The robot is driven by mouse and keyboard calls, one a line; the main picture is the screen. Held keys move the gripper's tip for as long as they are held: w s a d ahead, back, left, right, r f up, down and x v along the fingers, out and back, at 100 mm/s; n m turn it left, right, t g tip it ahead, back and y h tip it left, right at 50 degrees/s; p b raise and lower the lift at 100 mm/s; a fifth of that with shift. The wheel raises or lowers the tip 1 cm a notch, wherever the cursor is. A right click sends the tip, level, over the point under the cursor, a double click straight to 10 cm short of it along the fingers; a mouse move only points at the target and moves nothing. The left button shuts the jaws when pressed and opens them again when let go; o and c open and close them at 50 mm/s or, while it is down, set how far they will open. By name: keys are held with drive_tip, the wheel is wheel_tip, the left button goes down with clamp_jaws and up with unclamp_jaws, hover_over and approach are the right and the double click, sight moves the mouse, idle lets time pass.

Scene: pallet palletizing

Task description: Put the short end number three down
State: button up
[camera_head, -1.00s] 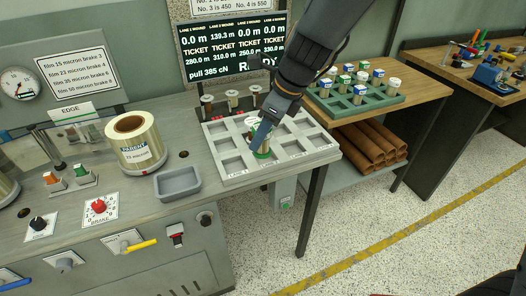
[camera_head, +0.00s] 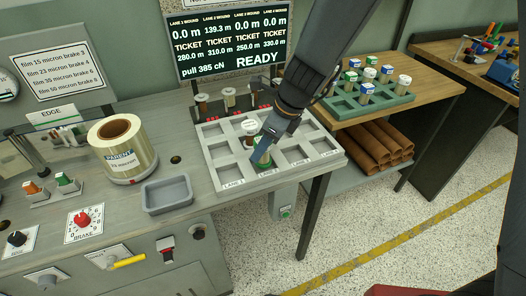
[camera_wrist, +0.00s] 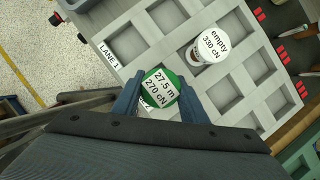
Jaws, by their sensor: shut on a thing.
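My gripper (camera_head: 264,153) is shut on a short end (camera_wrist: 160,88), a spool with a green top. Its label reads 27.5 m, 270 cN in the wrist view. It is at the front of the lane 2 column of the grey compartment tray (camera_head: 229,185); I cannot tell whether it rests on the tray floor. A white-topped spool (camera_wrist: 208,46) labelled empty, 330 cN stands in the tray just behind it; it also shows in the head view (camera_head: 250,127). The gripper fingers (camera_wrist: 158,98) sit on either side of the green top.
A screen (camera_head: 232,42) reads READY above the tray. A green rack (camera_head: 372,100) with several spools stands on the wooden table to the right. A grey bin (camera_head: 167,194) and a parent roll (camera_head: 123,150) are left of the tray. Several tray compartments are empty.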

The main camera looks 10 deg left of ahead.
drive_tip(key=shift+f, duration=1.05)
drive_tip(key=shift+f, duration=0.1)
drive_tip(key=o, duration=1.1)
drive_tip(key=shift+r, duration=0.3)
drive_tip(key=v, duration=1.1)
drive_tip(key=shift+d+r, duration=0.25)
drive_tip(key=shift+r, duration=0.05)
